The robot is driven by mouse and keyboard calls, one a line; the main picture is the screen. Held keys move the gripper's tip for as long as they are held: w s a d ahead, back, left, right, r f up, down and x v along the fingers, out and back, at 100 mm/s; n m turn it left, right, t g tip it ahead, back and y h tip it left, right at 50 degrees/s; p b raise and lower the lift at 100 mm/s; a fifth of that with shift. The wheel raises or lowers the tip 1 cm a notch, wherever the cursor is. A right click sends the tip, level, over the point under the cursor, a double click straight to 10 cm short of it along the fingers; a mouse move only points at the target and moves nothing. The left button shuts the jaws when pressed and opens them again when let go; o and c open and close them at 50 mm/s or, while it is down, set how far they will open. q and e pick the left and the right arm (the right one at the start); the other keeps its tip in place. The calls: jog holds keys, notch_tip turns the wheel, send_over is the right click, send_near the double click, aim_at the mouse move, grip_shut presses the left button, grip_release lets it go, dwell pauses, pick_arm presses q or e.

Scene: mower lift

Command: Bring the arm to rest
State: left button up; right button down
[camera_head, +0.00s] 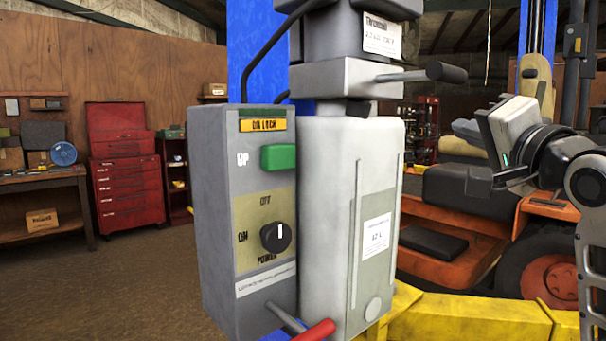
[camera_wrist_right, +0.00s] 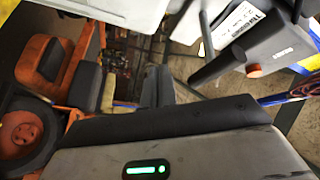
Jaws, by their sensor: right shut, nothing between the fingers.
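My right arm comes in from the right edge in the head view, bent, with its gripper (camera_head: 490,135) held up in the air right of the lift column. The gripper is shut and empty, and it is apart from the lift. In the right wrist view its dark front edge (camera_wrist_right: 180,118) and grey housing with a green light fill the bottom. The grey control box (camera_head: 216,210) stands left of the column, with a green UP button (camera_head: 279,157) and a black power knob (camera_head: 275,237). My left gripper is out of view.
The lift column (camera_head: 330,220) has a black-handled lever (camera_head: 445,72) reaching right, also in the wrist view (camera_wrist_right: 220,66). A red handle (camera_head: 316,331) is low in front. An orange mower (camera_head: 440,240) stands behind the gripper, above a yellow beam (camera_head: 470,318). Open floor lies left.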

jog(key=s+a+f+n+g+h, duration=0.1)
jog(key=s+f+n+g, duration=0.15)
jog(key=f, duration=0.85)
jog(key=s+a+f+n+g, duration=0.1)
jog(key=f+g, duration=0.2)
jog(key=f, duration=0.8)
jog(key=s+a+f+n+g+h, duration=0.1)
jog(key=s+f+n+g, duration=0.1)
jog(key=f, duration=0.9)
jog(key=s+f+n+g+h, duration=0.1)
jog(key=s+f+n+g, duration=0.25)
jog(key=s+f, duration=0.75)
jog(key=s+f+n+g+h, duration=0.15)
jog(key=s+f+g, duration=0.35)
jog(key=s+f, duration=0.65)
jog(key=w+a+f+n+t+y, duration=0.1)
jog(key=w+a+f+t+y, duration=0.2)
jog(key=a+f+t, duration=0.1)
jog(key=shift+w+a+f+t+y, duration=0.15)
jog(key=shift+w+a+t+y, duration=0.2)
jog(key=shift+a+t, duration=0.75)
jog(key=shift+d+t, duration=0.3)
